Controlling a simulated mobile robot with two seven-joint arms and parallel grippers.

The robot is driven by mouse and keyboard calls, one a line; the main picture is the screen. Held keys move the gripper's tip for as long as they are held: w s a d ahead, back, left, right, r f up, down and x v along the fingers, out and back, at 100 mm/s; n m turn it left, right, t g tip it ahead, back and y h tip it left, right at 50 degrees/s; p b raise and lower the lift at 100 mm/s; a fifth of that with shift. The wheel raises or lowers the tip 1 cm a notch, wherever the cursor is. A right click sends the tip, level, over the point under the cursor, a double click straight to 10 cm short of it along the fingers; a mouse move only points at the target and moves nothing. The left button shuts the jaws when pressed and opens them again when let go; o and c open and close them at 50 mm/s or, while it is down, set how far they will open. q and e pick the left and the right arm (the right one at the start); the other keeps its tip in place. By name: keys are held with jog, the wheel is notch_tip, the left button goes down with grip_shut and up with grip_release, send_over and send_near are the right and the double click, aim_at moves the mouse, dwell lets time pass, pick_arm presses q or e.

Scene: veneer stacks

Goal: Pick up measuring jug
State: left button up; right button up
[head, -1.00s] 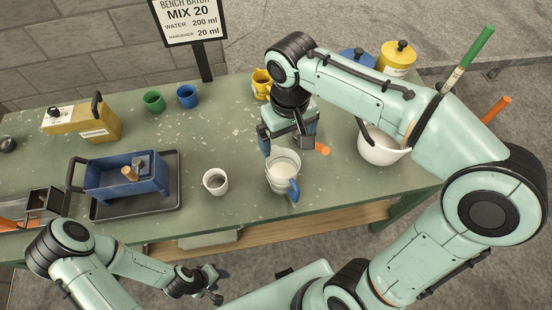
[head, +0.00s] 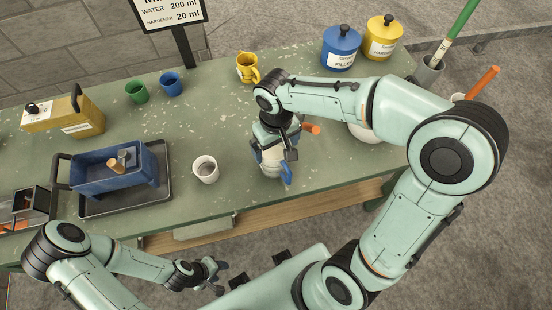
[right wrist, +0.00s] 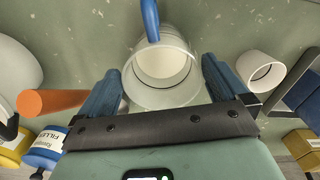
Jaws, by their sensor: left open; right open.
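The measuring jug (head: 270,165) is pale and translucent with a blue handle (head: 286,175), and stands near the bench's front edge. It is partly hidden behind my right gripper (head: 274,148) in the head view. In the right wrist view the jug (right wrist: 165,55) sits between the two blue fingers of my right gripper (right wrist: 163,82), with its blue handle pointing away. The right gripper is open, one finger on each side of the jug; I cannot tell whether either touches it. My left gripper (head: 215,277) is open and empty, in front of the bench, away from the jug.
A white cup (head: 205,170) stands just left of the jug. An orange-handled tool (head: 311,128) and a white bowl (head: 364,134), partly hidden by my right arm, are to the right. A blue tub (head: 110,178) sits on a dark tray at left. Green bench (head: 220,125) behind is mostly clear.

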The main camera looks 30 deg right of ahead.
jog(key=shift+f, duration=0.35)
jog(key=c, duration=1.3)
jog(key=shift+c, duration=0.9)
jog(key=shift+r, duration=0.15)
